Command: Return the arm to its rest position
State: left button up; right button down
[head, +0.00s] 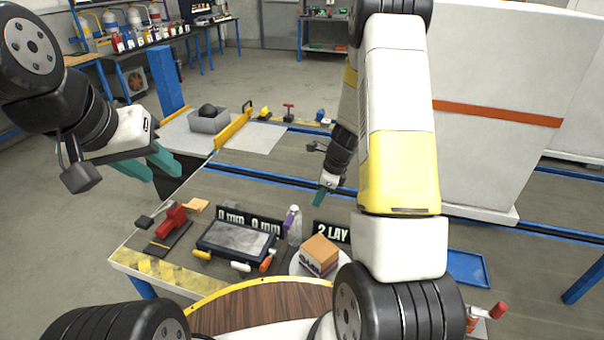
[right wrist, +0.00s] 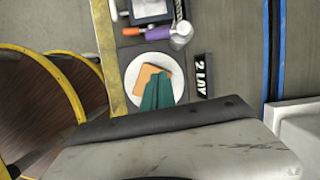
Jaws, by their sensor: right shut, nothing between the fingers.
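My left arm comes in from the left in the head view, held up over the floor. Its gripper (head: 166,170) has two teal fingers apart with nothing between them. My right arm reaches forward over the table in the head view. Its gripper (head: 325,198) is low above the tabletop, behind the black number signs, shut and empty. In the right wrist view the teal fingertips of the right gripper (right wrist: 157,92) are together and cover part of the white plate (right wrist: 134,92) and the orange-topped block on it. I cannot tell the height between them.
The orange-topped layered block (head: 320,252) is on the table near the front. A grey-screened tray (head: 238,240), a red tool (head: 171,220) and a purple-topped bottle (head: 293,225) stand left of it. A large white cabinet (head: 480,110) is beside my right arm. Blue rails cross the table.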

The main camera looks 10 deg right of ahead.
jog(key=s+a+r+n+t, duration=0.1)
jog(key=s+a+r+n, duration=0.2)
jog(key=r, duration=0.4)
jog(key=s+r+n, duration=0.2)
jog(key=r+n, duration=0.3)
jog(key=r, duration=0.3)
jog(key=s+a+r+n+t, duration=0.1)
jog(key=s+a+r+n, duration=0.15)
jog(key=r, duration=0.45)
jog(key=s+r+n+t, duration=0.1)
jog(key=s+r+n, duration=0.4)
jog(key=s+n, duration=0.1)
jog(key=s+r+n+t+h, duration=0.1)
jog(key=s+r+n, duration=0.4)
jog(key=s+n, duration=0.2)
jog(key=s, duration=0.2)
jog(key=shift+s+d+t, duration=0.25)
jog(key=shift+s+t, duration=0.05)
jog(key=shift+t, duration=0.1)
